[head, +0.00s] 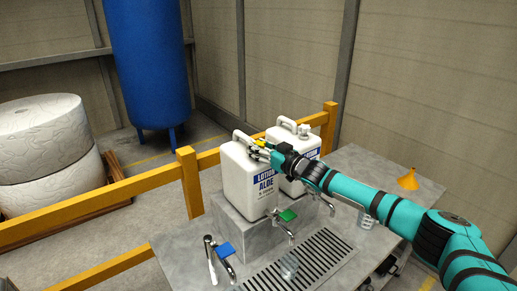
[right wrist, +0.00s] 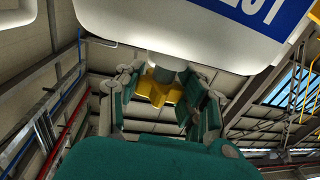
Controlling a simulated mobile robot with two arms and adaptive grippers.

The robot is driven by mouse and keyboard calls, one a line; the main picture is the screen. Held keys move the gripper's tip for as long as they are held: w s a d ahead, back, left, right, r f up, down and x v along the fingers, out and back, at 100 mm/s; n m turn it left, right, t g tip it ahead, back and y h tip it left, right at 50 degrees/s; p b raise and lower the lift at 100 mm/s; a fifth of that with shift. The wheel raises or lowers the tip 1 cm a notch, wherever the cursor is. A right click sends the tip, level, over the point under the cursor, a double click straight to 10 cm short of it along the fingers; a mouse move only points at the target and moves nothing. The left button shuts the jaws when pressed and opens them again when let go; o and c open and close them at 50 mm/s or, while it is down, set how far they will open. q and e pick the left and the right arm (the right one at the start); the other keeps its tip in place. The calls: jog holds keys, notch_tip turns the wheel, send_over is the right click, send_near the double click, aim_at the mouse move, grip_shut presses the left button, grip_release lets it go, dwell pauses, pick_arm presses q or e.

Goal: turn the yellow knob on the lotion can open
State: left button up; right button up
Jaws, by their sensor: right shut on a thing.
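The lotion can (head: 243,190) is white with a blue LOTION ALOE label and stands upright on a grey block on the bench. Part of its white body also shows at the top of the right wrist view (right wrist: 190,32). The yellow knob (right wrist: 158,88) has several lobes and sits on a short grey neck at the can. In the head view a bit of yellow (head: 260,142) shows by the can's top. My right gripper (head: 264,150) reaches in from the right. In the right wrist view its fingers (right wrist: 160,95) are shut on the knob. My left gripper is not in view.
A second white can (head: 293,150) stands close behind. An orange funnel (head: 408,181) is at right; a yellow railing (head: 120,187) runs behind.

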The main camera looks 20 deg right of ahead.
jog(key=shift+w+d+r+n+g+y+b, duration=0.1)
jog(key=shift+n+g+y+b, duration=0.2)
jog(key=shift+n+g+y, duration=0.25)
jog(key=shift+r+n+g+y+b, duration=0.1)
jog(key=shift+n+g+y+b, duration=0.3)
jog(key=shift+y, duration=0.35)
jog(key=shift+f+n+g+y+b, duration=0.15)
jog(key=shift+n+g+y+b, duration=0.2)
jog(key=shift+n+y+b, duration=0.25)
jog(key=n+g+y+b, duration=0.2)
jog(key=b, duration=0.1)
jog(key=shift+f, duration=0.1)
jog(key=shift+g+y+b, duration=0.3)
jog(key=shift+g+b, duration=0.1)
jog(key=shift+b, duration=0.25)
jog(key=shift+r+n+g, duration=0.2)
jog(key=shift+n+g, duration=0.1)
jog(key=shift+n, duration=0.05)
jog(key=shift+r+b, duration=0.1)
jog(key=shift+b, duration=0.2)
jog(key=o, duration=1.2)
jog(key=shift+f, duration=0.2)
